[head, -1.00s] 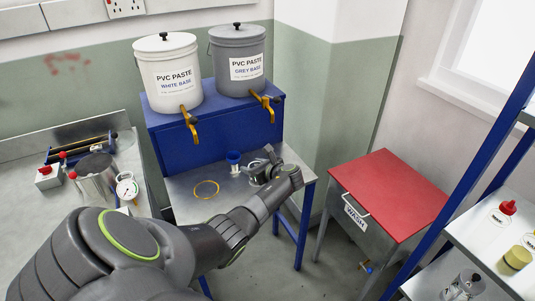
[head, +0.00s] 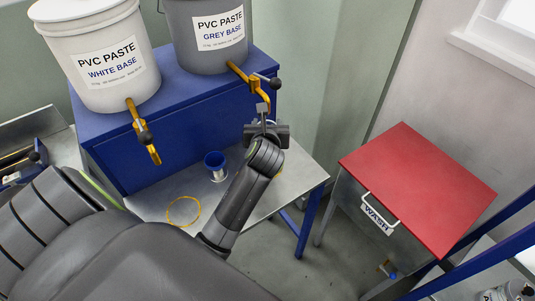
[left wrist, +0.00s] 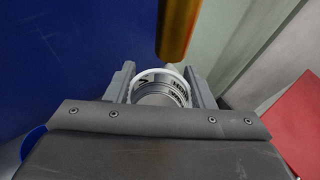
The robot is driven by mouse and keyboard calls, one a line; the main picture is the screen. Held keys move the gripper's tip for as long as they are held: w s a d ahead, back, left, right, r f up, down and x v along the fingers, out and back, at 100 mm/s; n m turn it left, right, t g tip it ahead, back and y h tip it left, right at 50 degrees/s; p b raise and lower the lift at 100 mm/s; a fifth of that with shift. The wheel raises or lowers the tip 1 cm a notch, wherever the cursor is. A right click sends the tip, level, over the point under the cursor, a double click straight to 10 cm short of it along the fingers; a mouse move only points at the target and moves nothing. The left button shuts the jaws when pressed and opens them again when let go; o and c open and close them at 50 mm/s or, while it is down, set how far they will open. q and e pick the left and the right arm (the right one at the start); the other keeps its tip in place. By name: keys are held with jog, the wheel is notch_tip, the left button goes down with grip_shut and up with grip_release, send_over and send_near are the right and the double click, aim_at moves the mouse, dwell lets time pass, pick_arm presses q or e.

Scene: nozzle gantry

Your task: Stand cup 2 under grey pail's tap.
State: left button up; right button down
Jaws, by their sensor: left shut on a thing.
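My left gripper (head: 266,128) is below the grey pail's tap (head: 260,90), over the back right of the metal bench. In the left wrist view its two fingers (left wrist: 160,78) are shut on a white-rimmed cup (left wrist: 160,92) with dark marks. I cannot read a number on it. In the head view the gripper mostly hides this cup. The brass tap (left wrist: 177,30) shows just beyond the cup in the wrist view. The grey pail (head: 207,35) stands on the blue stand. I cannot tell whether the cup touches the bench. My right gripper is not in view.
A blue cup (head: 215,163) stands on the bench (head: 290,185) left of my forearm. A yellow ring (head: 184,212) lies or is marked near it. The white pail (head: 98,55) and its tap (head: 143,132) are at left. A red-topped wash cabinet (head: 420,188) stands at right.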

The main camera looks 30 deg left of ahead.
pick_arm(q)
jog(key=shift+s+f, duration=0.1)
jog(key=shift+f, duration=0.25)
jog(key=f, duration=0.4)
jog(key=shift+s+d+b, duration=0.15)
jog(key=shift+d+b, duration=0.1)
jog(key=shift+b, duration=0.1)
jog(key=shift+f, duration=0.7)
notch_tip(320, 180, down, 3)
jog(key=shift+f+b, duration=0.15)
jog(key=shift+b, duration=0.3)
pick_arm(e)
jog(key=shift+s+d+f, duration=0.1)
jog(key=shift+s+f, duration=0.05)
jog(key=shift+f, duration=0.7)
pick_arm(q)
jog(key=shift+f, duration=0.1)
jog(key=o, duration=1.1)
